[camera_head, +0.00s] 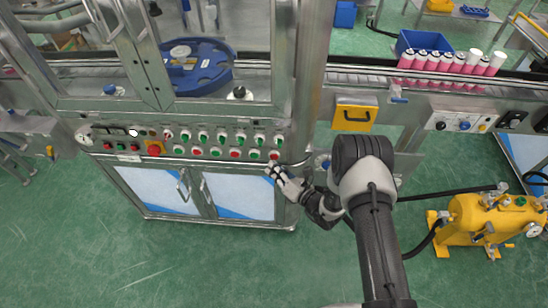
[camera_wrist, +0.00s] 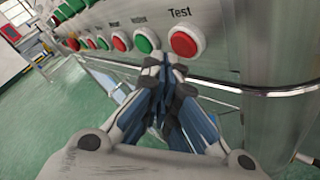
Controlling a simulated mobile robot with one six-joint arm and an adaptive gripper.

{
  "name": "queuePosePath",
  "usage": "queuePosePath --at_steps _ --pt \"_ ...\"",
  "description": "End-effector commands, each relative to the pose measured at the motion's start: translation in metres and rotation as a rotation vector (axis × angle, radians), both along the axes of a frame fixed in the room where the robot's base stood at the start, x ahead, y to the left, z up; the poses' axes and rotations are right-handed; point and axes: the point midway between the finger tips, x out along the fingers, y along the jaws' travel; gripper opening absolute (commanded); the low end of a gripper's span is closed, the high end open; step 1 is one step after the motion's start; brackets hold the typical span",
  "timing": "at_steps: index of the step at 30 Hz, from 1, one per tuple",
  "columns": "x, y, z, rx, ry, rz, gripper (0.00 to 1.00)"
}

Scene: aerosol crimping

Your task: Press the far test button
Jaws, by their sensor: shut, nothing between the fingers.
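The machine's control panel (camera_head: 215,143) carries rows of red and green buttons. In the wrist view a red button labelled "Test" (camera_wrist: 186,42) is at the right end of the lower row, in a pale ring. The red button at the lower row's right end also shows in the head view (camera_head: 274,155). My gripper (camera_head: 270,168) is shut and empty, just below that button. In the wrist view its fingertips (camera_wrist: 163,62) are just below and left of the Test button. I cannot tell whether they touch the panel.
A metal rail (camera_wrist: 265,91) runs below the buttons. Cabinet doors (camera_head: 240,195) are under the panel. A yellow pump unit (camera_head: 487,218) stands on the green floor at right. Pink cans (camera_head: 455,63) line the conveyor. Open floor lies in front of the machine.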

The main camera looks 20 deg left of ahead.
Motion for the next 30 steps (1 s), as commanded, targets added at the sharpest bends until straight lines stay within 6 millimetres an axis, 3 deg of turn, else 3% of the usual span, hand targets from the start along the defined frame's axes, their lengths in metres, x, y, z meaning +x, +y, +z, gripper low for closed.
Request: queuePosePath --at_steps 30 --pt "0.012 0.003 0.000 0.000 0.000 0.000 0.00"
